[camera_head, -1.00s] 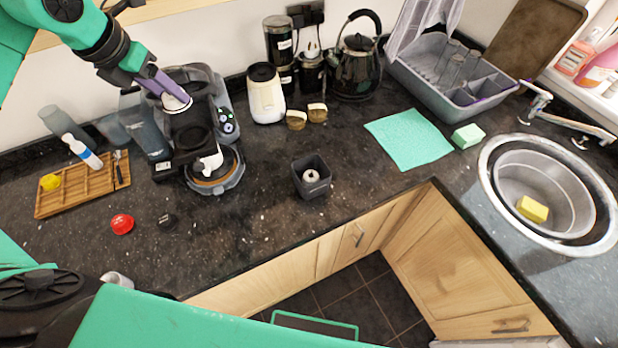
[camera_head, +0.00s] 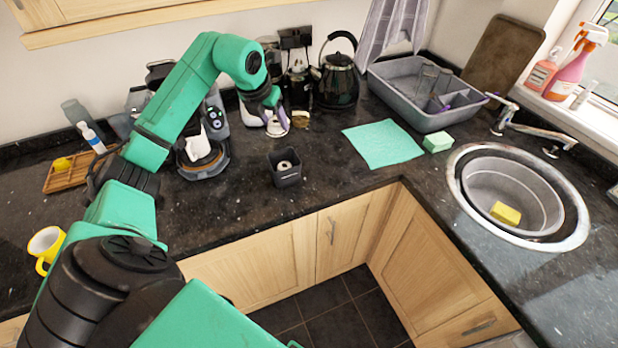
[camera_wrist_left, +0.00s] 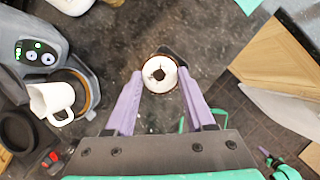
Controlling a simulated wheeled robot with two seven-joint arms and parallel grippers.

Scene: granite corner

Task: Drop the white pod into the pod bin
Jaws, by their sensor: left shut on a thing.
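My left gripper (camera_head: 272,112) is above the counter, a little behind the pod bin and in front of a cream canister. Its purple fingers (camera_wrist_left: 160,90) are shut on the white pod (camera_wrist_left: 160,73), a round piece with a white top and dark centre. In the head view the pod (camera_head: 278,125) shows as a pale disc at the fingertips. The pod bin (camera_head: 287,180) is a small dark square container on the counter with a whitish round thing inside. In the left wrist view a dark corner shows behind the pod; I cannot tell if it is the bin.
The coffee machine (camera_head: 216,120) with a white cup (camera_head: 199,146) stands left of the bin. A black kettle (camera_head: 338,82) is behind, right of the gripper. A green cloth (camera_head: 383,144) lies to the right, near the sink (camera_head: 518,192). A yellow mug (camera_head: 46,244) stands at left.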

